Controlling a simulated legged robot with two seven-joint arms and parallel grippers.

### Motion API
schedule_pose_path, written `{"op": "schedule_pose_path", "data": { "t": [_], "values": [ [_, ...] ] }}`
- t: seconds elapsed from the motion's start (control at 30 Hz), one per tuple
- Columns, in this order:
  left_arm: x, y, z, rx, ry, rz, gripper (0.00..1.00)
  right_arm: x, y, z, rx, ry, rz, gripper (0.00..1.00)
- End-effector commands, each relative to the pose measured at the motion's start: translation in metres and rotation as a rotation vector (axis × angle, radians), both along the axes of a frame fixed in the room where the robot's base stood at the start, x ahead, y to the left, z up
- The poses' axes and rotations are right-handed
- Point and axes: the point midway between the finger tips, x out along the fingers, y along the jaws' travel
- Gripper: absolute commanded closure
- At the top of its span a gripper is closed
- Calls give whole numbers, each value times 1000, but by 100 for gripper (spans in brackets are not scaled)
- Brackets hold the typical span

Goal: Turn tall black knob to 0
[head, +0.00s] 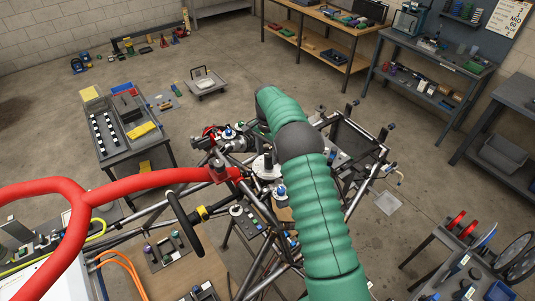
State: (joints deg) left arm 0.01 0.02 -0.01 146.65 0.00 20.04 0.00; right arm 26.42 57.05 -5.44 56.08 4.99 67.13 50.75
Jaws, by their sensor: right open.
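A pale round dial with a dark upright piece (266,166), which looks like the tall black knob, sits in the middle of the tube chassis, just left of my right arm's green sleeve. Its marks and pointer are too small to read. A blue-topped knob (281,191) stands just below it, and another small blue-and-white knob (228,131) is to the upper left. My right gripper (247,132) is open, small and largely hidden by the sleeve, near the upper part of the chassis. I cannot tell whether it touches anything. My left gripper is not in view.
A red curved tube (150,186) crosses the left, with a black steering wheel (185,222) below it. A dark cart (112,150) stands at left. Workbenches (435,75) line the back right. A rack with wheels (450,262) is at lower right.

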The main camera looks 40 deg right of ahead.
Motion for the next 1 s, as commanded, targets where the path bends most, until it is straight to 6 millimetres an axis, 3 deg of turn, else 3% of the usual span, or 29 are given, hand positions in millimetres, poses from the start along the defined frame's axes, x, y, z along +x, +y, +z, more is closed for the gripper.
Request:
{"op": "schedule_pose_path", "data": {
  "t": [0.2,0.43,0.83,1.0],
  "values": [
    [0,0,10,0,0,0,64,-3,-1,-18,-1,-3,-1,46],
    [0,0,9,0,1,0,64,-2,1,-20,-3,-2,0,46],
    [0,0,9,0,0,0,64,-1,0,-21,-1,-3,0,98],
    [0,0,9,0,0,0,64,0,0,-20,-1,-3,0,100]
  ]
}}
